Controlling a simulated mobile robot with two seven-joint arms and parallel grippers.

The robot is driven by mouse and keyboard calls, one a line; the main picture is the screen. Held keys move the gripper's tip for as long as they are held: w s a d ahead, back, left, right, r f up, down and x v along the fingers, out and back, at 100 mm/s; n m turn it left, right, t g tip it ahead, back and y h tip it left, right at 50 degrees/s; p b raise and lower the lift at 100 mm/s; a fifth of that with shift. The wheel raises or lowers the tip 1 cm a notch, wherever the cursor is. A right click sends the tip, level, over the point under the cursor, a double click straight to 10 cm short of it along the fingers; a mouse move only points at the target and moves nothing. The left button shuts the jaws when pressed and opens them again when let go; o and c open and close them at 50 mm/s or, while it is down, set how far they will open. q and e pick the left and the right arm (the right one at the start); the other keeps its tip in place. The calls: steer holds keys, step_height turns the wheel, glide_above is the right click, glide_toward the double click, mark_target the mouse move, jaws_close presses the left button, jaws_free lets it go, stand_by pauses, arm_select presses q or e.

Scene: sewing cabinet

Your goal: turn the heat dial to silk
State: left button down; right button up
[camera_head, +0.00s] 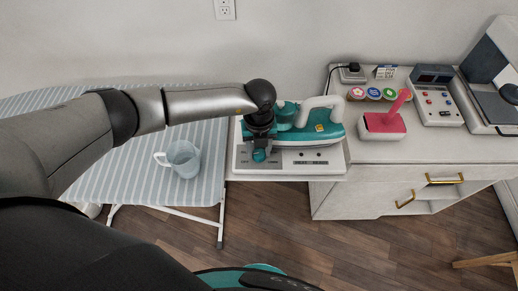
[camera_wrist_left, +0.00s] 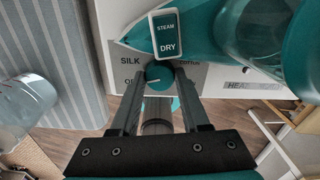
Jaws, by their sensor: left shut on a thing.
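The teal heat dial (camera_wrist_left: 158,77) sits on the grey plate of the iron's base station (camera_head: 330,168), at its front left. A small pale line on the dial points left and slightly down, roughly between the word SILK (camera_wrist_left: 129,61) and the partly covered letters OF. My left gripper (camera_head: 260,146) comes down over the dial, which shows just below it in the head view (camera_head: 259,156). In the left wrist view its two fingers (camera_wrist_left: 160,75) are closed on the dial's sides. A label on the right is mostly hidden. My right gripper is out of view.
The teal iron (camera_head: 325,130) with a white handle rests on the station, close behind my gripper. A clear jug (camera_head: 183,158) stands on the striped ironing board (camera_head: 110,180) at left. A pink-topped item (camera_head: 383,123) and a control box (camera_head: 436,100) stand on the cabinet.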

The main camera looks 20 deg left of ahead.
mark_target(259, 153)
arm_select(q)
steer(key=m+b, duration=0.1)
steer(key=m, duration=0.3)
steer(key=shift+m+b, duration=0.65)
steer(key=shift+m, duration=1.55)
steer(key=c, duration=0.7)
jaws_free()
step_height(259, 153, up, 15)
steer(key=shift+r, duration=0.2)
steer(key=shift+s+f, duration=0.1)
